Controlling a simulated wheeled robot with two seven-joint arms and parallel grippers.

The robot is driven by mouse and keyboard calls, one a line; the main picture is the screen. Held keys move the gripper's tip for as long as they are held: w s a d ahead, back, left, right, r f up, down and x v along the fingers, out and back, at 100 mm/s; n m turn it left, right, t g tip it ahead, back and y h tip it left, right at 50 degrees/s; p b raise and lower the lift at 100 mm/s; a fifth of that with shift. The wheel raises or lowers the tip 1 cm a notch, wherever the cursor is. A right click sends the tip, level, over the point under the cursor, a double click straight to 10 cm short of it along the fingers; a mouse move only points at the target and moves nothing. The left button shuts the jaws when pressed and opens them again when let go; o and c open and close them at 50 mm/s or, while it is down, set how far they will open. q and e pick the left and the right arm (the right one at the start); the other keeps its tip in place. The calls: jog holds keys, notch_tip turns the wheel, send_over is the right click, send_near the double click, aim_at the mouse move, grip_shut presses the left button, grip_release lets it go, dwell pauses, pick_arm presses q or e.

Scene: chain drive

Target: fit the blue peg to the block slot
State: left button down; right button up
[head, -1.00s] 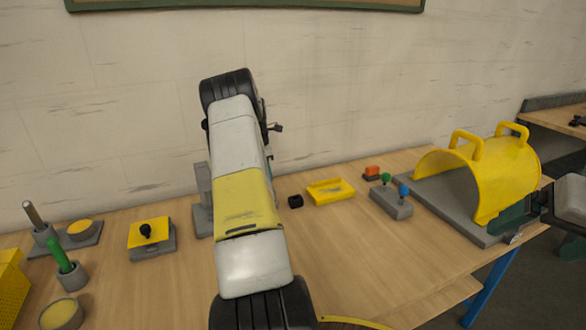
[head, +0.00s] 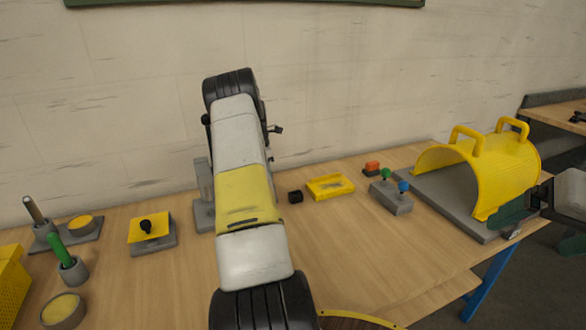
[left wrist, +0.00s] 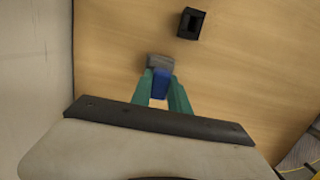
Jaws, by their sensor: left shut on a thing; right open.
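A small black block (head: 295,197) with a dark opening stands on the table in the head view. It also shows at the top of the left wrist view (left wrist: 191,22). My left gripper (left wrist: 161,92) has its green fingers shut on the blue peg (left wrist: 161,84). A grey piece (left wrist: 160,62) shows at the peg's far end; I cannot tell whether it is joined to the peg. The peg is apart from the black block. In the head view my left arm hides its gripper and the peg. My right gripper (head: 527,236) is open beside the yellow cover.
A yellow tray (head: 331,187) and a grey box with green and blue knobs (head: 391,198) stand right of the block. The yellow arched cover (head: 500,175) is farther right. A yellow-topped box (head: 149,229) and a green handle in a cup (head: 72,269) stand at left.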

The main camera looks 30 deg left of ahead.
pick_arm(q)
jog(key=shift+f, duration=0.15)
jog(key=c, duration=1.2)
grip_release()
jog(key=shift+o, duration=0.2)
jog(key=r, duration=0.7)
jog(key=shift+s+a+r, duration=0.3)
jog(key=shift+s+r, duration=0.05)
jog(key=shift+r, duration=0.05)
